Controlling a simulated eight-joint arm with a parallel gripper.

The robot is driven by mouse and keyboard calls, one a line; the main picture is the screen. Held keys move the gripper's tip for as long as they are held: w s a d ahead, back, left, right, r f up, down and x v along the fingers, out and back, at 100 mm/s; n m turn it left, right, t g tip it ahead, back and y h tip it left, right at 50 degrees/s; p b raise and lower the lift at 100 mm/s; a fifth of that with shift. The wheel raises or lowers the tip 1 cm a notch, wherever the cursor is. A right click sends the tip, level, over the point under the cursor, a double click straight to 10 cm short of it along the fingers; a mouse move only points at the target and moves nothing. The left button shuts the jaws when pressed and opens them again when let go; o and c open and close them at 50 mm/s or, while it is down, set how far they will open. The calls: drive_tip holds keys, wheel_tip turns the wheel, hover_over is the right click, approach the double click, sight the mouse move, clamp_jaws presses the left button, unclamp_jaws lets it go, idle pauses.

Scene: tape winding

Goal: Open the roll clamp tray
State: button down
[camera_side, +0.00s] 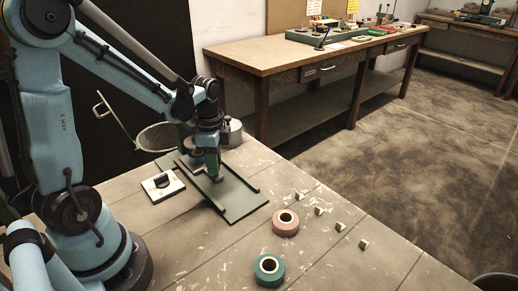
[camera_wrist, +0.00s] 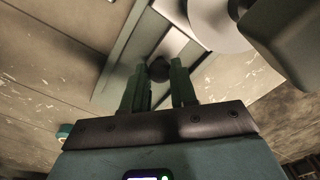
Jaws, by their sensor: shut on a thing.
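The grey-green roll clamp tray (camera_side: 238,202) lies on the worktable as a flat plate with raised side rails. Its plate (camera_wrist: 122,75) also shows in the wrist view. My gripper (camera_side: 217,180) points down over the tray in the side view. In the wrist view, the two fingers of my gripper (camera_wrist: 158,72) stand on either side of a dark round knob (camera_wrist: 159,68) and are shut on it. The exact contact is partly hidden by the fingers. A pale round disc (camera_wrist: 218,22) is at the top right of the wrist view.
A pink tape roll (camera_side: 286,222) and a teal tape roll (camera_side: 268,268) lie on the table to the right and front. Several small blocks (camera_side: 319,211) lie farther right. A white square piece (camera_side: 163,186) lies left of the tray. A grey cylinder (camera_side: 231,132) stands behind.

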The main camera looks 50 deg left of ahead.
drive_tip(key=d, duration=1.2)
drive_tip(key=shift+d, duration=0.25)
drive_tip(key=c, duration=0.9)
unclamp_jaws()
drive_tip(key=shift+r, duration=0.1)
wheel_tip(320, 180, up, 12)
drive_tip(key=shift+a, duration=0.1)
drive_tip(key=n+t, duration=0.2)
drive_tip(key=n, duration=0.1)
drive_tip(key=s+a+f+n+t, duration=0.1)
drive_tip(key=n+t, duration=0.1)
drive_tip(key=n, duration=0.1)
drive_tip(key=s+a+f+n+t, duration=0.1)
drive_tip(key=n+t, duration=0.2)
